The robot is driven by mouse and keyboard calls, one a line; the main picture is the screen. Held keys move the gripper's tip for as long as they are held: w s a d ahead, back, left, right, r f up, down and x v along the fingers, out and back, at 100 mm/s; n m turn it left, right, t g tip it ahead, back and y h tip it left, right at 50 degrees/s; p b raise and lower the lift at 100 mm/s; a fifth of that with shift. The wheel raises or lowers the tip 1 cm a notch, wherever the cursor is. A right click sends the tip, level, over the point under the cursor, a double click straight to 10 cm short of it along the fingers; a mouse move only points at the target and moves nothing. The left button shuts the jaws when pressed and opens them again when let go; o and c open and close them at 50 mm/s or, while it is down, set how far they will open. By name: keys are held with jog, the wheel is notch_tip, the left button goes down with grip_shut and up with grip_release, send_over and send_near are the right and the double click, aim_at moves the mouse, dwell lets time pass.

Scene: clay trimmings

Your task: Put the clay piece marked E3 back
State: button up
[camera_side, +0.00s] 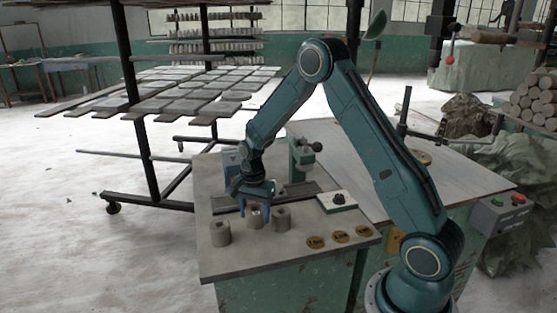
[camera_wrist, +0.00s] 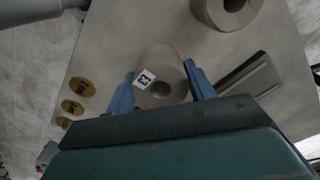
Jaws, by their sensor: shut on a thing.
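A grey clay cylinder with a hole in its top (camera_wrist: 158,94) is between my gripper's blue fingers in the wrist view. A small white and blue label on it (camera_wrist: 145,79) appears to read E3. In the side view this piece (camera_side: 256,218) is at the middle of the bench, under my gripper (camera_side: 256,205). My gripper is shut on it. I cannot tell whether its base touches the bench. Another clay cylinder (camera_side: 220,233) stands to the left, and a third (camera_side: 281,219) stands close on the right. One other cylinder (camera_wrist: 228,8) shows at the top of the wrist view.
Gold discs (camera_side: 340,237) lie along the bench's front right edge. A white block with a dark knob (camera_side: 338,201) sits behind them. A green device (camera_side: 303,158) stands at the back. A dark grooved strip (camera_wrist: 248,78) lies right of the held piece. The bench's front left (camera_side: 240,262) is clear.

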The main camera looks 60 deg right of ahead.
aim_at(256, 223)
jog(key=shift+f, duration=0.1)
jog(key=shift+f, duration=2)
jog(key=shift+f, duration=0.1)
jog(key=o, duration=1.2)
jog(key=shift+o, duration=0.2)
notch_tip(256, 223, up, 12)
jog(key=shift+r, duration=0.1)
